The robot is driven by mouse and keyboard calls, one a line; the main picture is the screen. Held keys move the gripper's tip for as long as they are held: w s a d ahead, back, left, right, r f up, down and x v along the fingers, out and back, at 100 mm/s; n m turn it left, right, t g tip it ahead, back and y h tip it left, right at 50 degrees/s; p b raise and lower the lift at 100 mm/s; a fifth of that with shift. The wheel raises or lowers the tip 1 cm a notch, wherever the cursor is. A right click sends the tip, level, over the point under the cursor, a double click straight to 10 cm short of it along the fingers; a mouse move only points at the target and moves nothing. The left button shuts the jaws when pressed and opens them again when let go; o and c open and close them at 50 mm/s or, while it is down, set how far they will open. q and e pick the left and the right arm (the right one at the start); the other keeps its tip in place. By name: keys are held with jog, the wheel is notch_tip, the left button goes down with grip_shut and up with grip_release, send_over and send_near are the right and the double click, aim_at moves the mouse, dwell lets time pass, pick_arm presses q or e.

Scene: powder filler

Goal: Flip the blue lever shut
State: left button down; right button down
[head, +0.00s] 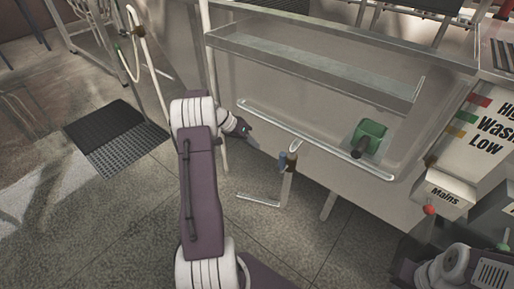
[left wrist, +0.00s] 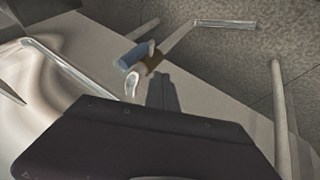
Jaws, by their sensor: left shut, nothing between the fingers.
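The blue lever (head: 283,160) is a small blue handle on a brownish valve fitting (head: 291,157) below the front edge of the steel machine. In the left wrist view the blue lever (left wrist: 133,56) lies near the top centre, beside the brown fitting (left wrist: 154,62) on a thin pipe. My left gripper (head: 252,141) is shut and empty, to the left of the lever and slightly above it in the head view, with a gap between. In the left wrist view its narrow fingers (left wrist: 164,92) show below the fitting, close to it in the picture.
The steel machine (head: 300,92) has a long ledge (head: 320,138) and a green part with a dark knob (head: 371,139). A Mains switch box (head: 445,192) stands at the right. Open speckled floor (head: 130,215) and a dark mat (head: 115,137) lie left.

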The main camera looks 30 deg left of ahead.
aim_at(282, 164)
pick_arm(q)
jog(key=w+d+f+b, duration=0.3)
jog(key=d+f+b, duration=0.1)
jog(key=d, duration=0.3)
jog(key=shift+w+f, duration=0.25)
jog(key=shift+f, duration=0.5)
jog(key=shift+a, duration=0.1)
